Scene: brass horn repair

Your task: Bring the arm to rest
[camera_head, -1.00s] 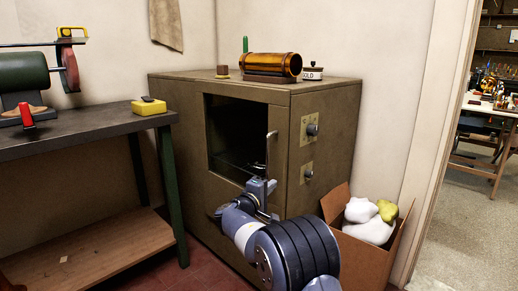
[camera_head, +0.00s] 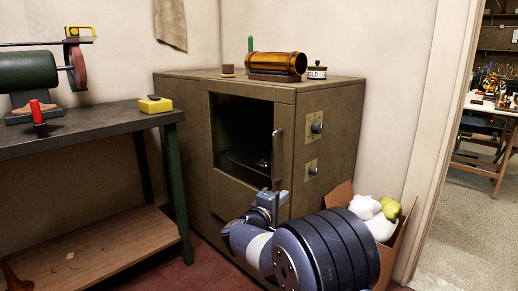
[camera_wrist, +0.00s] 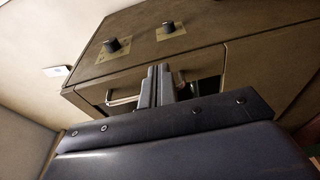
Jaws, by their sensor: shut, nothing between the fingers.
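My gripper (camera_head: 272,200) is in front of the lower right part of the brown cabinet (camera_head: 225,205) in the head view. In the wrist view my gripper (camera_wrist: 158,84) has its two fingers together, with nothing between them. The fingers point toward the cabinet front (camera_wrist: 190,55), near its bar handle (camera_wrist: 122,100). I cannot tell whether the fingers touch the cabinet. My arm (camera_head: 320,250) reaches in from the lower right of the head view.
The cabinet's window (camera_head: 240,130) is dark, with a vertical handle (camera_head: 278,155) at its right. A workbench (camera_head: 90,125) stands left. A cardboard box (camera_head: 395,250) with white and yellow-green bundles stands right, partly behind my arm. An amber cylinder (camera_head: 272,64) lies on the cabinet.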

